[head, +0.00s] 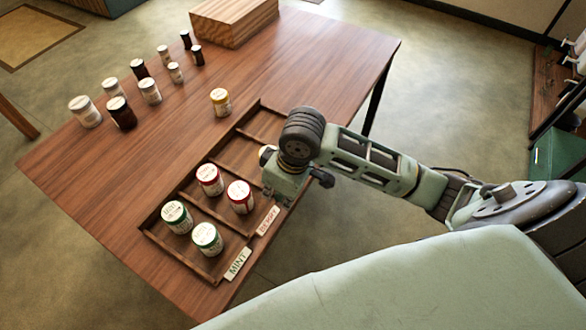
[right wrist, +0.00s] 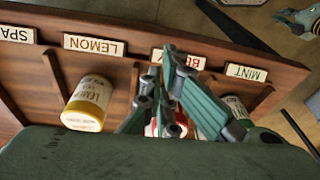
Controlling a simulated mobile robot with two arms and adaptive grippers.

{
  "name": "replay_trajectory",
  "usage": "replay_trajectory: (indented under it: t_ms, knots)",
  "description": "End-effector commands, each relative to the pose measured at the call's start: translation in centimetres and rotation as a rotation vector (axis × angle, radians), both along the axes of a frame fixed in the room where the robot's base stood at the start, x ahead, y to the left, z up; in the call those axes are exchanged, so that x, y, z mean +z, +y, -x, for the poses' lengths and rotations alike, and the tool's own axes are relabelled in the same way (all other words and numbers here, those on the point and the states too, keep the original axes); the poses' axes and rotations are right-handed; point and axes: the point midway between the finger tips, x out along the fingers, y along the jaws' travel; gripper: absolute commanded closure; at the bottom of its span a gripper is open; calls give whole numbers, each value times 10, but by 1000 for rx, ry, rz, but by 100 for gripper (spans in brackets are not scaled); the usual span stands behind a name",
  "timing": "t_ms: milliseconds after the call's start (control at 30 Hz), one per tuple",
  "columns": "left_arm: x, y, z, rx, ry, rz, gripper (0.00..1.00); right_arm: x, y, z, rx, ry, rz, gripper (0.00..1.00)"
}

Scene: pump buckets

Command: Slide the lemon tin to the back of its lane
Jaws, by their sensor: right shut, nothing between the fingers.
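The lemon tin (right wrist: 88,103), pale with a yellow band, is in the lane behind the LEMON label (right wrist: 93,45) in the right wrist view. In the head view a pale rounded shape beside my right gripper (head: 279,192) may be this tin; the arm hides most of that lane. My right gripper (right wrist: 170,58) is shut and empty, its fingers to the right of the lemon tin, near the berry label (right wrist: 178,57). A gap shows between fingers and tin. A part at the wrist view's top right looks like my left gripper (right wrist: 303,20); its jaws are unclear.
The divided wooden rack (head: 190,262) holds two red-banded tins (head: 225,188) and two green-banded tins (head: 191,228). A yellow-banded tin (head: 220,102) stands on the table behind the rack. Several jars (head: 122,112) and a wooden box (head: 235,22) stand farther back. Bare table lies between.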

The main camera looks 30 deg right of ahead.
Motion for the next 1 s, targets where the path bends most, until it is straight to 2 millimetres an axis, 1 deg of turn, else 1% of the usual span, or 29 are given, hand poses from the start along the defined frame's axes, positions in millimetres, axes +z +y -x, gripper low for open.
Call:
replay_trajectory:
  t_ms: [33, 100, 200, 300, 400, 500, 567, 667, 767, 1000]
  knots:
    - [0, -1, 0, 0, 0, 1, 100, 10, -16, -11, 0, 10, 34, 100]
    - [0, -2, 0, 1, 0, 2, 100, 21, -33, -19, -8, 39, 70, 100]
    - [0, -2, 0, 1, 0, 2, 100, 38, -58, -27, -31, 77, 111, 100]
    - [0, -2, 0, 0, 1, 3, 100, 52, -77, -32, -59, 108, 138, 100]
    - [0, -2, 0, 0, 1, 3, 100, 62, -90, -34, -81, 130, 154, 100]
    - [0, -2, 0, 0, 1, 3, 100, 65, -96, -34, -92, 142, 160, 100]
    - [1, -2, 0, 0, 1, 3, 100, 63, -97, -34, -94, 145, 161, 100]
    - [2, -2, 0, 0, 1, 3, 100, 52, -96, -33, -93, 148, 159, 100]
    - [3, -2, 0, 0, 1, 3, 100, 35, -96, -33, -92, 149, 160, 100]
    - [8, -2, 0, 0, 1, 3, 100, -17, -95, -33, -92, 147, 160, 100]
